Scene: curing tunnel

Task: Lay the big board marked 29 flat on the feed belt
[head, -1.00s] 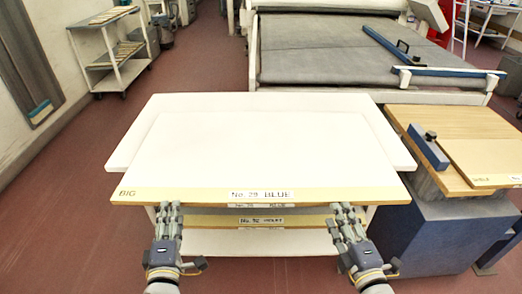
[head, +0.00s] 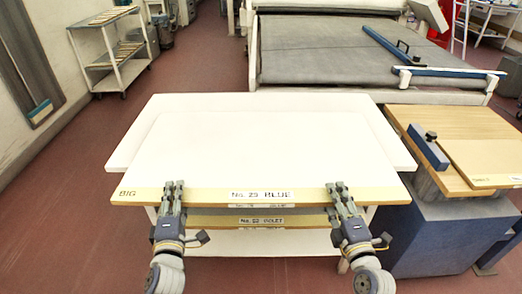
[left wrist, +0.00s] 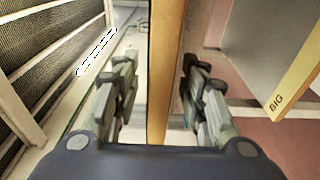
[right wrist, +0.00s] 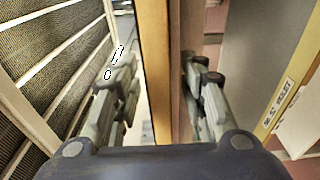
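The big board (head: 250,150) is white with a tan front strip reading "BIG" and "No. 29 BLUE". It lies flat on top of a stack on a cart. The grey feed belt (head: 320,60) is behind it. My left gripper (head: 173,185) and right gripper (head: 338,187) are at the board's front edge, either side of the label. In the left wrist view (left wrist: 160,65) and right wrist view (right wrist: 158,68), open fingers straddle the board edge, with a gap showing on one side.
Another board marked violet (head: 200,222) is lower on the cart. A wooden side table (head: 455,122) with a blue block (head: 428,147) and a smaller board (head: 490,160) stands right. Blue bars (head: 395,50) lie on the belt's right side. A shelf trolley (head: 110,55) stands far left.

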